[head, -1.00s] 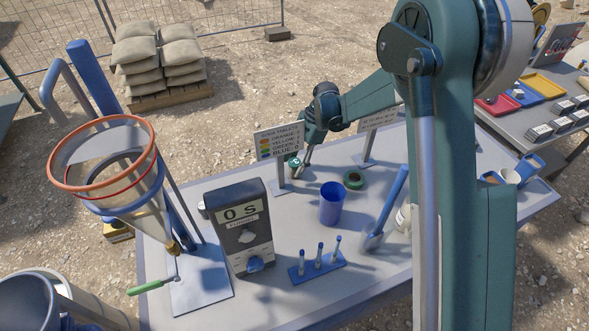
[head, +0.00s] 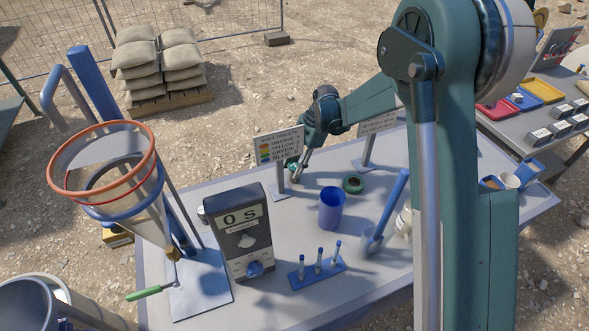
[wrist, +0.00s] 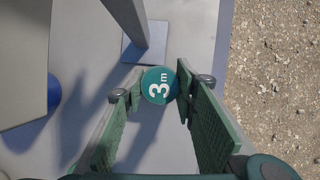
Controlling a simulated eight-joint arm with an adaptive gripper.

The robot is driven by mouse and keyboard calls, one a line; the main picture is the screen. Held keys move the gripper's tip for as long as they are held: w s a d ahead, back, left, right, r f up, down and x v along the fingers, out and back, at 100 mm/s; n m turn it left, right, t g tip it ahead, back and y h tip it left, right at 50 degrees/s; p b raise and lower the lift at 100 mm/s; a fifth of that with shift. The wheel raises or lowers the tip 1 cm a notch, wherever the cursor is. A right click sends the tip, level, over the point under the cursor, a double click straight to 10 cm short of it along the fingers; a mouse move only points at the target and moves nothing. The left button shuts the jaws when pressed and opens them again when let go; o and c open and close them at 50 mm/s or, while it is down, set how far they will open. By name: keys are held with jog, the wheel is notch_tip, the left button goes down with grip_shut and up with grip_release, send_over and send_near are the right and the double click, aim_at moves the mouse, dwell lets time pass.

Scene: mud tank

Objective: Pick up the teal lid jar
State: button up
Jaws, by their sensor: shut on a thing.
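The teal lid jar (wrist: 159,85) shows from above in the wrist view, its round teal lid marked "3 m" in white. My gripper (wrist: 160,92) has its two fingertips on either side of the lid and is shut on the jar. In the head view my gripper (head: 296,177) is low at the far side of the table, beside the sign with coloured dots (head: 278,147).
A sign's post and square base (wrist: 146,45) stand close to the jar in the wrist view. A blue cup (head: 331,209), a green ring (head: 353,184), a second sign (head: 377,125), a timer box (head: 240,232) and a blue rack (head: 317,268) stand on the table (head: 295,225).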

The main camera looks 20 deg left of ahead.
aim_at(295, 165)
notch_tip(295, 165, up, 18)
jog(key=p, duration=0.2)
jog(key=w+d, duration=1.1)
jog(key=w, duration=0.2)
jog(key=shift+w+d+f, duration=0.3)
jog(key=shift+w, duration=0.1)
